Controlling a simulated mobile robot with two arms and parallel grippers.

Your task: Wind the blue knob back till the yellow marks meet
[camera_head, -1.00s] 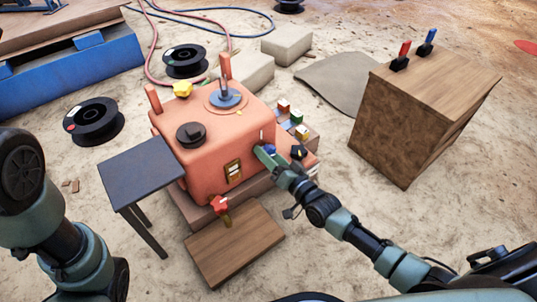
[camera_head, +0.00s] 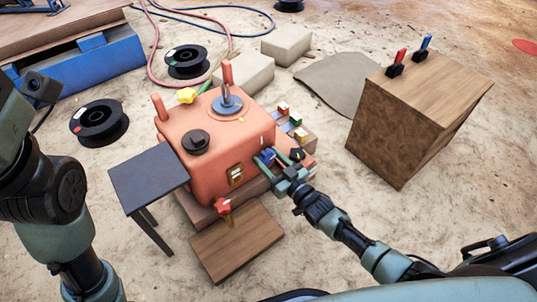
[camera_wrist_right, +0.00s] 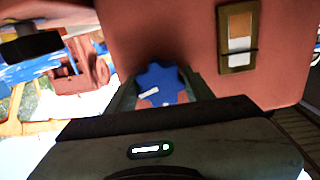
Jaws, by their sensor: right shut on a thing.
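The blue knob (camera_head: 267,156) sticks out of the right side of the orange crusher housing (camera_head: 213,155). It also shows in the wrist view as a lobed blue knob (camera_wrist_right: 168,76) with a white mark. My right gripper (camera_head: 266,164) is at that side, its green fingers on either side of the knob and shut on it. In the wrist view the fingers (camera_wrist_right: 160,92) flank the knob, and its lower part is hidden by the gripper body. I cannot make out the yellow marks by the knob.
A red knob (camera_head: 223,206) is in front. A dark side table (camera_head: 148,172) stands left, a wooden block (camera_head: 425,115) right.

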